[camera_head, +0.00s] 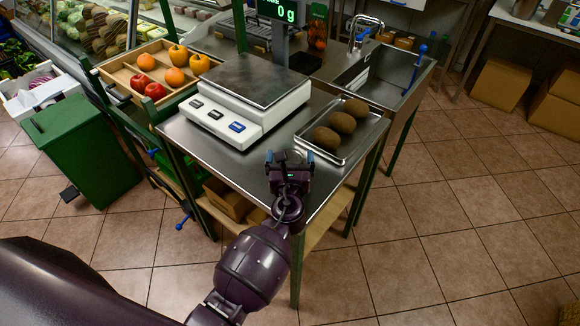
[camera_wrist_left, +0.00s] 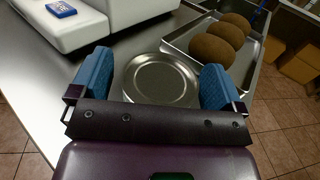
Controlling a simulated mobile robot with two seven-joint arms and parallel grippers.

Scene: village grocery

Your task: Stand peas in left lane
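My left gripper (camera_head: 289,158) is over the near part of the steel counter (camera_head: 200,143), in front of the scale. My right gripper is in neither view.
A white scale (camera_head: 245,98) reading 0 g stands behind the gripper. A metal tray (camera_head: 360,150) with brown oval fruits (camera_head: 342,122) is to the right. A wooden tray (camera_head: 122,76) of apples and oranges is back left, a sink (camera_head: 385,78) back right, and a green bin (camera_head: 82,150) left.

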